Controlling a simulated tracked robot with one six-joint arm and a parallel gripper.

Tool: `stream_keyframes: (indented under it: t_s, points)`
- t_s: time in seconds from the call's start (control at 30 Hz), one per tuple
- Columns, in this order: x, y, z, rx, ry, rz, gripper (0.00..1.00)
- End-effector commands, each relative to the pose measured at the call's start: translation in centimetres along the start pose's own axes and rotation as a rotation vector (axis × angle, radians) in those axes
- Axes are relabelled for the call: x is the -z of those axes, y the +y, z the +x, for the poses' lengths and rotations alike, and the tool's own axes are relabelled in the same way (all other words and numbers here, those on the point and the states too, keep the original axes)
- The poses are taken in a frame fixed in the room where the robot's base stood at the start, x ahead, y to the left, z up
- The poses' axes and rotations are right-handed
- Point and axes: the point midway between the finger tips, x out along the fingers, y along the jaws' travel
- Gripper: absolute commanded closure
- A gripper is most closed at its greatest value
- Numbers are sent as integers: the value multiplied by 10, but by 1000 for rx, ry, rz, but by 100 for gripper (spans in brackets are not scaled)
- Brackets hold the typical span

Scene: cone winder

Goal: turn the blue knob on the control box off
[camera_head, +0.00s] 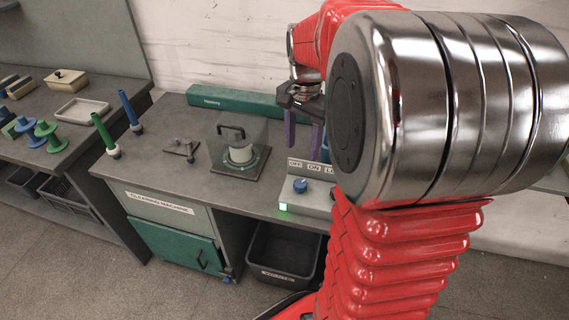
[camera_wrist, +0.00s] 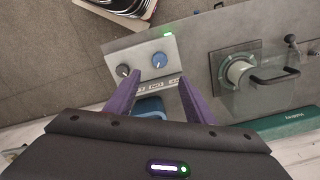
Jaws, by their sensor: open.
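The control box (camera_head: 296,205) is light grey and stands at the front edge of the bench, partly hidden by my arm in the head view. Its blue knob (camera_head: 300,185) is on the top face, beside a lit green lamp (camera_head: 283,207) and in front of a label strip. In the wrist view the blue knob (camera_wrist: 159,60) sits right of a black knob (camera_wrist: 123,70). My gripper (camera_wrist: 152,90) is open and empty, with purple fingers. Its fingertips point toward the box, on the label side of the knobs and apart from the blue knob.
A clear-covered machine (camera_head: 240,150) stands left of the box. A green beam (camera_head: 240,101) lies along the back of the bench. A blue object (camera_wrist: 150,106) shows between my fingers. A black bin (camera_head: 282,254) is under the bench.

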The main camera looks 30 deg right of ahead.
Motion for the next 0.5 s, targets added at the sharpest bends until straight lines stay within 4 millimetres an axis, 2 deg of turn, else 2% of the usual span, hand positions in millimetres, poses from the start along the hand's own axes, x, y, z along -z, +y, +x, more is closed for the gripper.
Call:
stream_keyframes:
  t_s: [0.5]
  points:
    - [2,0,5,-4,-4,12,51]
